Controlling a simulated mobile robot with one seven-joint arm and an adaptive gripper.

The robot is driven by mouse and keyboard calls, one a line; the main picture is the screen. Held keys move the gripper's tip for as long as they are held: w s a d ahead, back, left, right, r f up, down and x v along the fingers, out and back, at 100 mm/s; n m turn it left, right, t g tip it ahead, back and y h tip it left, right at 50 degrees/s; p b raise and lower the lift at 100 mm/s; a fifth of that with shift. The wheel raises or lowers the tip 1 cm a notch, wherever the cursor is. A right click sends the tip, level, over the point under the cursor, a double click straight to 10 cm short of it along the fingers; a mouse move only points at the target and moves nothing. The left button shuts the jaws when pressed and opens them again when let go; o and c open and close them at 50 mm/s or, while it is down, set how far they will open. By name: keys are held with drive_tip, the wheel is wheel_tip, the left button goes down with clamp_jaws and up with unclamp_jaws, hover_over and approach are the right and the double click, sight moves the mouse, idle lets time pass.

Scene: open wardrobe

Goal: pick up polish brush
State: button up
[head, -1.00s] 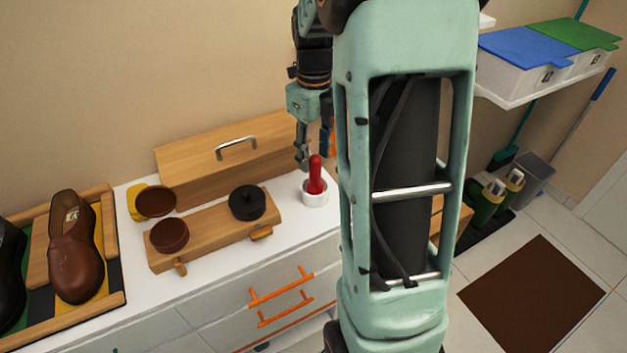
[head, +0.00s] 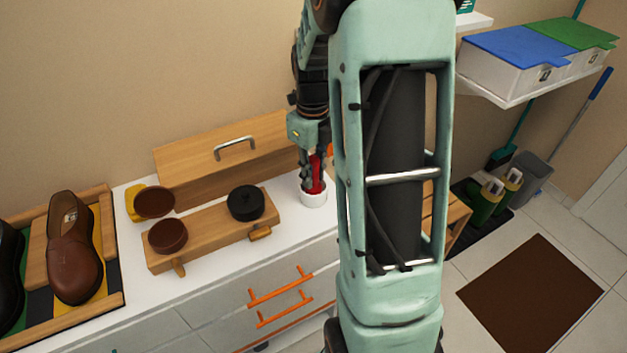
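A brush with a red handle (head: 318,184) stands upright in a small white cup (head: 313,199) on the white cabinet top, near its right end. My gripper (head: 313,176) points down at the red handle, with its fingers low over it and just above the cup. The fingers cover much of the handle, and I cannot tell whether they touch it. The brush's lower end is hidden in the cup.
A wooden stand holds a brown polish tin (head: 168,237) and a black round tin (head: 245,203). Behind it are a yellow-brown tin (head: 150,203) and a wooden box (head: 200,168) with a metal handle. Shoes (head: 75,255) lie in a tray at left.

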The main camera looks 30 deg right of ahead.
sight(313, 155)
clamp_jaws()
drive_tip(key=shift+r, duration=0.5)
wheel_tip(313, 155, up, 2)
drive_tip(key=shift+w+r, duration=0.1)
drive_tip(key=a+r, duration=1)
drive_tip(key=a, duration=0.4)
drive_tip(key=shift+s, duration=0.3)
idle(1.3)
